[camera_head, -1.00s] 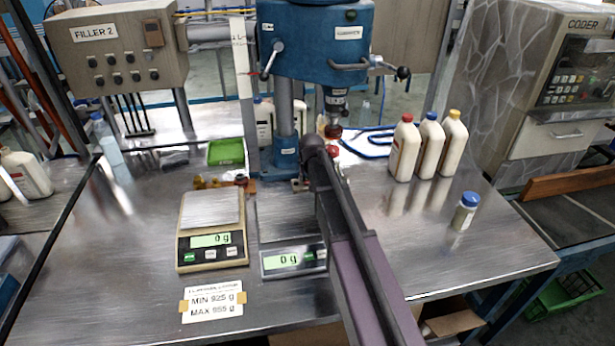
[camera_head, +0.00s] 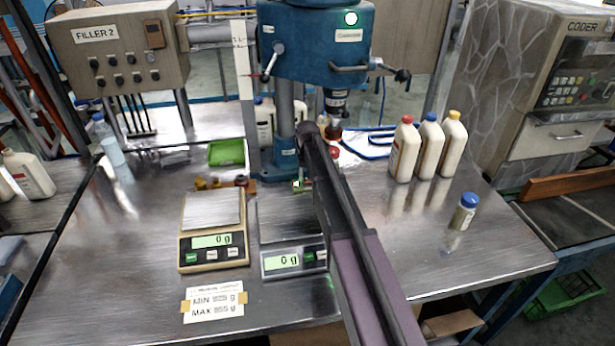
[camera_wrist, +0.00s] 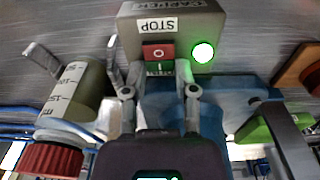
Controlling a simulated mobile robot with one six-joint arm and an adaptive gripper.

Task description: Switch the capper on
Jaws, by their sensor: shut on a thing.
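The capper (camera_head: 315,45) is the blue machine at the back middle in the head view. In the wrist view the grey capper box (camera_wrist: 195,22) appears upside down, with a STOP label, a lit green lamp (camera_wrist: 203,53) and a switch (camera_wrist: 159,54) with a red O part and a green I part. My gripper (camera_wrist: 148,62) has its two fingers on either side of this switch, at its green end, and is shut on it. In the head view my arm hides the fingers and the switch.
Two scales (camera_head: 213,241) (camera_head: 293,262) reading 0 g stand at the front middle. Three capped bottles (camera_head: 428,148) and a small blue-capped bottle (camera_head: 464,211) stand at right. In the wrist view a red-capped bottle (camera_wrist: 75,105) is left of my fingers.

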